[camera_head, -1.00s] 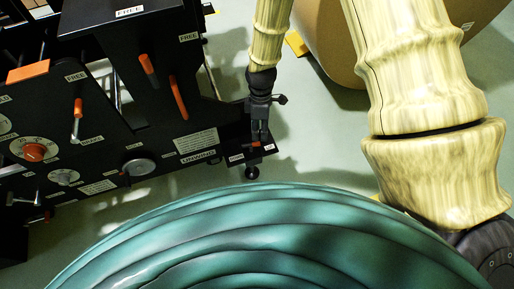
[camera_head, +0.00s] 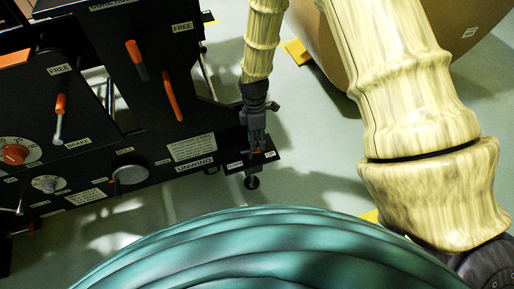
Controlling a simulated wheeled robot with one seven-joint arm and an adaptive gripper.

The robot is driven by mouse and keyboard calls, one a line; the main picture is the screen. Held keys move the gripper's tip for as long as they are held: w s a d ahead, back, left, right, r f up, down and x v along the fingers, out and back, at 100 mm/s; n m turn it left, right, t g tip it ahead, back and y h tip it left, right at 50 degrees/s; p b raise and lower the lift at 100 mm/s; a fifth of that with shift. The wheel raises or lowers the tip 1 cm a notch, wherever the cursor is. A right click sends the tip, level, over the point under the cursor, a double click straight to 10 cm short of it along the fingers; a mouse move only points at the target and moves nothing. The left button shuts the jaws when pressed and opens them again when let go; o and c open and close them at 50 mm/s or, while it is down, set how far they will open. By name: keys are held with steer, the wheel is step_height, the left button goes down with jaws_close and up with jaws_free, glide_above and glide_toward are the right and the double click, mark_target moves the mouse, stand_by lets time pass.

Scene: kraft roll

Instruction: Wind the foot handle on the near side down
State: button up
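The near-side foot (camera_head: 252,183) is a dark round knob below a small black bracket plate (camera_head: 267,158) with white labels, at the lower right corner of the black machine. A small orange-red piece, apparently part of the foot handle (camera_head: 257,151), shows on top of the plate. My gripper (camera_head: 257,147) points down at this piece from above, its dark fingers at or around it. The fingertips are small and shadowed, so I cannot tell whether they grip it.
The black machine panel (camera_head: 90,150) fills the left, with orange levers (camera_head: 172,95), dials and a grey knob (camera_head: 130,174). A large brown roll (camera_head: 400,35) stands at the back right beside a yellow block (camera_head: 297,52). Green floor (camera_head: 310,120) is clear between.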

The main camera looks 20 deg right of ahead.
mark_target(251, 154)
steer(key=shift+s+f+b, duration=0.15)
steer(key=shift+f+b, duration=0.05)
steer(key=shift+f, duration=0.6)
steer(key=shift+s+f+b, duration=0.15)
steer(key=shift+f+b, duration=0.05)
steer(key=shift+f, duration=0.55)
steer(key=shift+c, duration=0.5)
jaws_close()
